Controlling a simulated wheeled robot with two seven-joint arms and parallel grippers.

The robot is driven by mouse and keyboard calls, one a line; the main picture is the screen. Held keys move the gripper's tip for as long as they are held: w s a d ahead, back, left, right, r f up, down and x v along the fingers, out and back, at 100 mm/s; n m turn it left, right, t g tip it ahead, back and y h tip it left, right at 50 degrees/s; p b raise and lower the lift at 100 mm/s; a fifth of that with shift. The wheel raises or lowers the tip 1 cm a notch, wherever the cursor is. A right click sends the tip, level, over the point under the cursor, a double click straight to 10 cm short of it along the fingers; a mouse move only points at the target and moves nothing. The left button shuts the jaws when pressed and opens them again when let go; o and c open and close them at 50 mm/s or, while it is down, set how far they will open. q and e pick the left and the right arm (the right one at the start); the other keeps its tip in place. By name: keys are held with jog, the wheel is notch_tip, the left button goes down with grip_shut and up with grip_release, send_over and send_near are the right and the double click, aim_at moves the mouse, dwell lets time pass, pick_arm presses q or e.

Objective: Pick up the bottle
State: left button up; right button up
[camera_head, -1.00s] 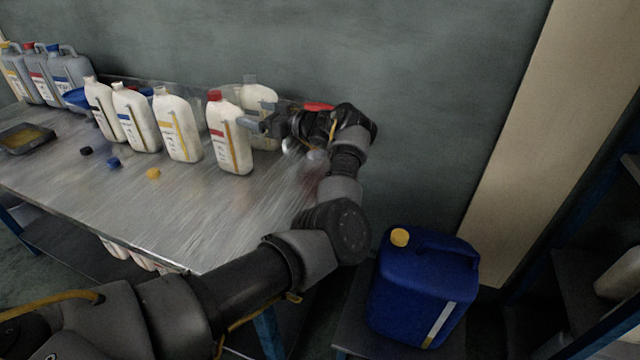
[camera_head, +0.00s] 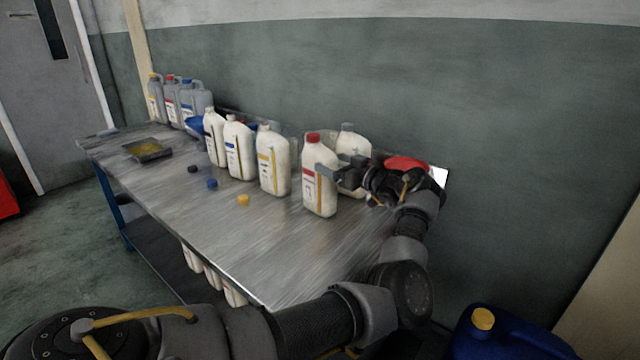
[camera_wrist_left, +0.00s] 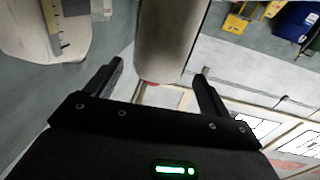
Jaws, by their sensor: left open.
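A white bottle with a red cap (camera_head: 320,178) stands upright on the metal table, nearest my left arm in the row. My left gripper (camera_head: 343,178) is at its right side, at about its upper half. In the left wrist view, the two fingers of the gripper (camera_wrist_left: 158,78) are spread apart. A pale rounded bottle part (camera_wrist_left: 168,38) shows beyond and between them, with a bit of red near its end. Whether the fingers touch the bottle, I cannot tell. My right gripper is not in view.
A grey-capped white bottle (camera_head: 353,145) stands just behind my gripper. More white bottles (camera_head: 272,162) stand to the left, with loose caps (camera_head: 243,200) in front. A shallow tray (camera_head: 148,150) and grey jugs (camera_head: 185,103) are farther left. The table front (camera_head: 205,225) is clear.

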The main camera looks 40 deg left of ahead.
aim_at(324, 157)
pick_arm(q)
jog(key=a, duration=0.5)
jog(key=shift+w+p, duration=0.3)
jog(key=shift+p, duration=0.1)
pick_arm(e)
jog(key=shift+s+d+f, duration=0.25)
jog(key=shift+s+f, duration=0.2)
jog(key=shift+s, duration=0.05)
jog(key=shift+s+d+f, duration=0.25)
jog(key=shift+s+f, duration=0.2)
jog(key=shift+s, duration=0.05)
pick_arm(q)
jog(key=shift+c, duration=0.3)
grip_shut()
jog(key=shift+w+r, duration=0.1)
jog(key=shift+r, duration=0.05)
